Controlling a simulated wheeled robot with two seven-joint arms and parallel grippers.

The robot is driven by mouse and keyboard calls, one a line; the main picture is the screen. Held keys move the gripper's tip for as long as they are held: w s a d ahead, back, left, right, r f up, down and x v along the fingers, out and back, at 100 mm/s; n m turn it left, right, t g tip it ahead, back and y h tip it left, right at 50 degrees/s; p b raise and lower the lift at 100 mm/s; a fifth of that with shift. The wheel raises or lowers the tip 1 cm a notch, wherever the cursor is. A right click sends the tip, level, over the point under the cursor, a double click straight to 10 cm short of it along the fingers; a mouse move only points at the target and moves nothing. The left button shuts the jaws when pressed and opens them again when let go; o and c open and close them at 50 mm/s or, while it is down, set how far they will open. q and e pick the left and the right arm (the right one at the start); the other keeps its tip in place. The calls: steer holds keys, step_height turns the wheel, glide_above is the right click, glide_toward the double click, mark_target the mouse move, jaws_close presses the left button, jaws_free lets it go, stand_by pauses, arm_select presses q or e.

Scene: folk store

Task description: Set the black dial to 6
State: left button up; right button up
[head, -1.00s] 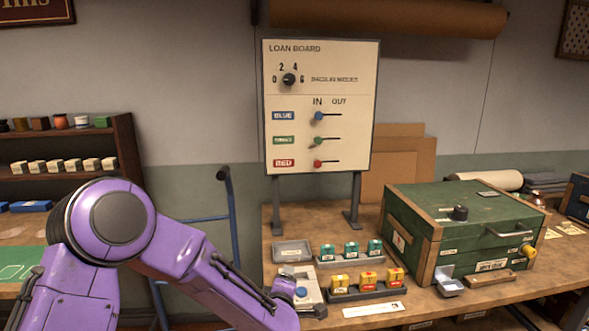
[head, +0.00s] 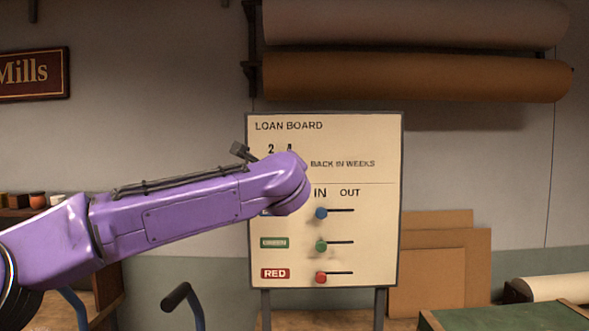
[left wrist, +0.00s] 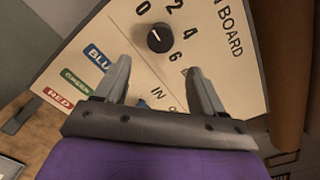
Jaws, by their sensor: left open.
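The black dial (left wrist: 160,38) is on the loan board (head: 370,225), with the numbers 0, 2, 4 and 6 around it in the left wrist view. A small pale mark shows on the dial's face, toward the 0 side; I cannot read its setting exactly. My left gripper (left wrist: 157,67) is open and empty, its two fingers pointing at the board, with the dial ahead of and between the fingertips, apart from them. My right gripper is not in view.
Below the dial the board carries a blue slider (head: 321,213), a green slider (head: 321,245) and a red slider (head: 320,277). Paper rolls (head: 420,75) hang above. Cardboard sheets (head: 430,282) and a green box (head: 500,317) are at the right.

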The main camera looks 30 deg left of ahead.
arm_select(q)
steer(key=p+x, duration=0.5)
steer(key=x, duration=0.4)
steer(key=shift+a+r, duration=0.15)
steer(key=shift+a, duration=0.05)
steer(key=shift+s+d+r, duration=0.1)
steer(key=shift+s+r, duration=0.1)
steer(key=shift+s, duration=0.25)
steer(key=shift+s+r, duration=0.2)
steer(key=shift+s, duration=0.25)
steer(key=shift+w+f, duration=0.1)
steer(key=shift+w, duration=0.1)
steer(key=c, duration=1.1)
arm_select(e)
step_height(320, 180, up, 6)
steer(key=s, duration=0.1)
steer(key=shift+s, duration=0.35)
